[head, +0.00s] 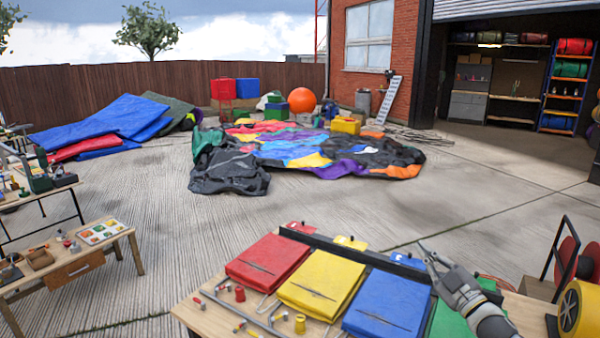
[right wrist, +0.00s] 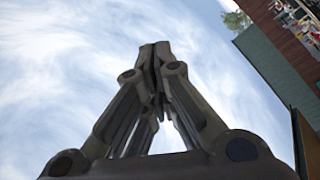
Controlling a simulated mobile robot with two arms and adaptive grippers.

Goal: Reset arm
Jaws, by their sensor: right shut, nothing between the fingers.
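My right gripper (head: 430,250) is at the lower right of the head view, above the back right part of the near table (head: 190,311). Its fingers are shut with nothing between them. In the right wrist view the gripper (right wrist: 155,50) points up against the cloudy sky, its fingertips together. On the near table lie a red pouch (head: 267,260), a yellow pouch (head: 321,283) and a blue pouch (head: 389,302). A green pouch (head: 450,320) is partly hidden behind my right arm. My left gripper is not in view.
A black bar (head: 345,251) runs along the table's back. A yellow wheel (head: 578,309) stands at the right. Small red and yellow parts lie at the table's front left. A wooden bench (head: 85,255) stands at left. A deflated bouncy castle (head: 290,150) lies on open concrete beyond.

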